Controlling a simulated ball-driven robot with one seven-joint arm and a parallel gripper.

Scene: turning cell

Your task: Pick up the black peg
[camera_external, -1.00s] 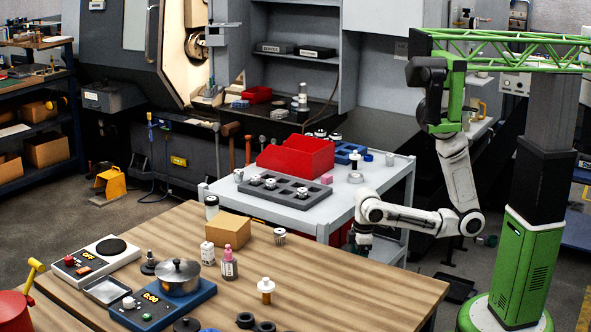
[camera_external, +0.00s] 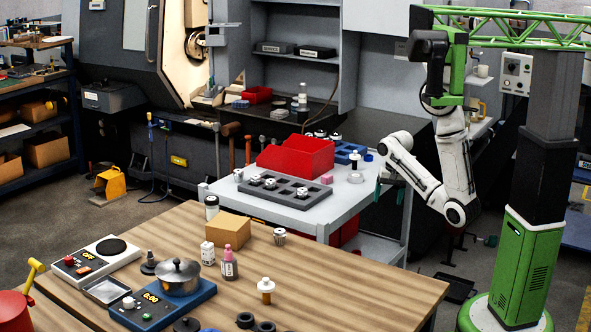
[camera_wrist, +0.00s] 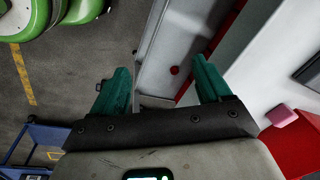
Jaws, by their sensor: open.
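My gripper (camera_external: 388,188) is open and hangs at the right edge of the white cart, partly hidden by my forearm. In the wrist view its two green fingers (camera_wrist: 162,80) are apart with nothing between them. A small dark upright piece (camera_external: 354,161) stands on the cart to the left of the gripper, near the blue tray. It may be the black peg, but it is too small to be sure. The wrist view shows no black peg.
The white cart (camera_external: 330,217) bears a red bin (camera_external: 296,158), a grey slotted tray (camera_external: 270,200), a blue tray (camera_external: 343,149) and a pink block (camera_external: 327,180), also in the wrist view (camera_wrist: 280,115). The wooden table (camera_external: 340,290) stands in front with several items.

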